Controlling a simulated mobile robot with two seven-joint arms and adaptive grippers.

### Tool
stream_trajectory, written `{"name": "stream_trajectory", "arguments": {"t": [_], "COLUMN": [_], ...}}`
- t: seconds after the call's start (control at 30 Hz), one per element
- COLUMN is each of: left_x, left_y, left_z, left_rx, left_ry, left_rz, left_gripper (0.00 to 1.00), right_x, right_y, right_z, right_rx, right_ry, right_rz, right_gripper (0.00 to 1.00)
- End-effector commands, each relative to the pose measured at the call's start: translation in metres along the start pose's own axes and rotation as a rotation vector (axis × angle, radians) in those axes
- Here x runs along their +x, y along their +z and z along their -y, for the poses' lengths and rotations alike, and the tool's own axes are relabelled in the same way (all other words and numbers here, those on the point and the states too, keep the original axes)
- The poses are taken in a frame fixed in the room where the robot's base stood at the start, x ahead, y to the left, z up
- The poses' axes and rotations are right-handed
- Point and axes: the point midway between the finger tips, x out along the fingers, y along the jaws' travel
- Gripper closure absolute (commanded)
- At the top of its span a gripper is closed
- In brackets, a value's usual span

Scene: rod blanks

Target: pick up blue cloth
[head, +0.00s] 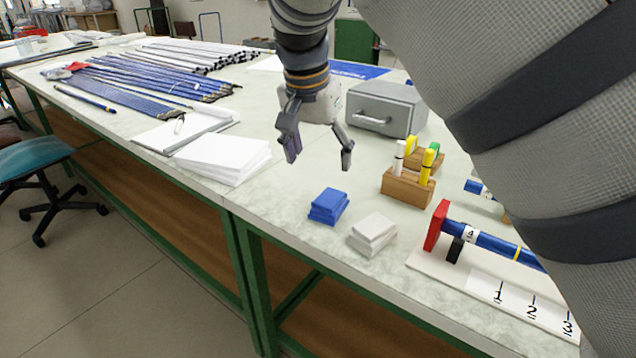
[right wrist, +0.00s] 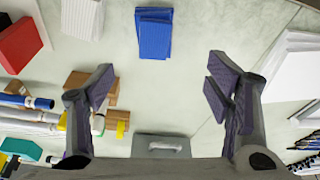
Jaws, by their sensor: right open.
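The blue cloth (head: 328,206) is a small folded stack lying on the table, left of a white folded cloth (head: 373,234). My right gripper (head: 318,160) is open and empty, above the table and behind the blue cloth in the head view. In the right wrist view the blue cloth (right wrist: 154,33) lies at the top middle, beyond the fingertips and apart from them. The white cloth (right wrist: 82,18) is to its left there. The open right gripper (right wrist: 160,82) has nothing between its fingers. My left gripper is not seen.
A wooden block with markers (head: 408,186) and a grey box (head: 386,108) stand right of the gripper. A red-ended rod fixture (head: 437,225) is at the right. A paper stack (head: 222,157) lies to the left. Bare table surrounds the blue cloth's left and back sides.

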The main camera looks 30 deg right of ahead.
Motion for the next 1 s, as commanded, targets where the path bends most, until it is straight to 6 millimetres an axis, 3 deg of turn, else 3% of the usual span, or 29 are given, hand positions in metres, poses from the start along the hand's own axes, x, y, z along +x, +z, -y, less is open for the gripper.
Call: {"name": "stream_trajectory", "arguments": {"t": [0.23, 0.63, 0.9, 1.0], "left_x": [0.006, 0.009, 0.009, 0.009], "left_y": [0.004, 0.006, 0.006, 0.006], "left_z": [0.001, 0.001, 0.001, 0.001], "left_rx": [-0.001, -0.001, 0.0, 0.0], "left_ry": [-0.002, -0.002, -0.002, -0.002], "left_rz": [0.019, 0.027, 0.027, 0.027], "left_gripper": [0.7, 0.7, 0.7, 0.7], "right_x": [0.052, 0.115, 0.121, 0.121], "right_y": [0.002, -0.001, -0.002, -0.002], "right_z": [-0.002, -0.007, -0.006, -0.006], "right_rx": [-0.002, -0.003, -0.002, -0.002], "right_ry": [0.007, 0.004, 0.0, 0.0], "right_rz": [0.005, 0.003, 0.0, 0.0], "right_gripper": [0.27, 0.27, 0.27, 0.48]}}
